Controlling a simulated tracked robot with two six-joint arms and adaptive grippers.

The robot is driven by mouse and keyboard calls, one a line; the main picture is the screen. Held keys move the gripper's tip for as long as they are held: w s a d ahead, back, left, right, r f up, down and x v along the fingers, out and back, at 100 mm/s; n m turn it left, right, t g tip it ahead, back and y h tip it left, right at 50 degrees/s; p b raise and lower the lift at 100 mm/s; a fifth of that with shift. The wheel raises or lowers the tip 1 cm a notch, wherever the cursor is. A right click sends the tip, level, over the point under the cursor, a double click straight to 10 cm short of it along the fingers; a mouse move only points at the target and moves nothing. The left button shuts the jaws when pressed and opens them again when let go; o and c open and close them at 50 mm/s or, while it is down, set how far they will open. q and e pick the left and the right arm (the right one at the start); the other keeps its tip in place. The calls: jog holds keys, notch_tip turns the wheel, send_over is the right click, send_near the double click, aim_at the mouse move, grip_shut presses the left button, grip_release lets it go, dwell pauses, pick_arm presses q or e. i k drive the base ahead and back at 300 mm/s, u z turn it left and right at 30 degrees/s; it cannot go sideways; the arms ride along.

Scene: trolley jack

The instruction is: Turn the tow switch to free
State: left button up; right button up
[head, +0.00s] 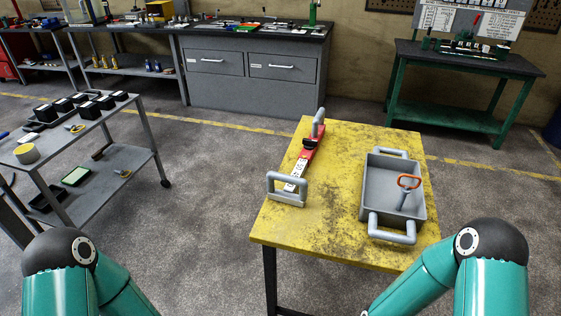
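A yellow worn table (320,215) stands in front of me. On its left part lies a long red and white device (308,158) with a grey bar handle at the near end and a grey upright part at the far end. On the right stands a grey open box (377,185) with grey handles. An orange loop handle on a grey stem (408,182) stands in it, near its right side. I cannot tell which part is the tow switch or how it is set. My two teal arms show at the bottom corners. Neither gripper is in view.
A grey trolley (105,155) with black boxes and small items stands at the left. A grey workbench with drawers (250,75) is at the back, and a green-framed bench (450,100) at the back right. The floor between them is mostly clear.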

aim_at(309, 144)
jog(key=u, duration=0.95)
jog(key=k, duration=1.1)
jog(key=u, duration=1)
jog(key=i, duration=1.5)
jog(key=z, duration=0.7)
jog(key=i, duration=1.6)
jog(key=z, duration=1.05)
jog(key=i, duration=1.25)
jog(key=z, duration=1.15)
jog(key=i, duration=0.5)
jog(key=z, duration=0.35)
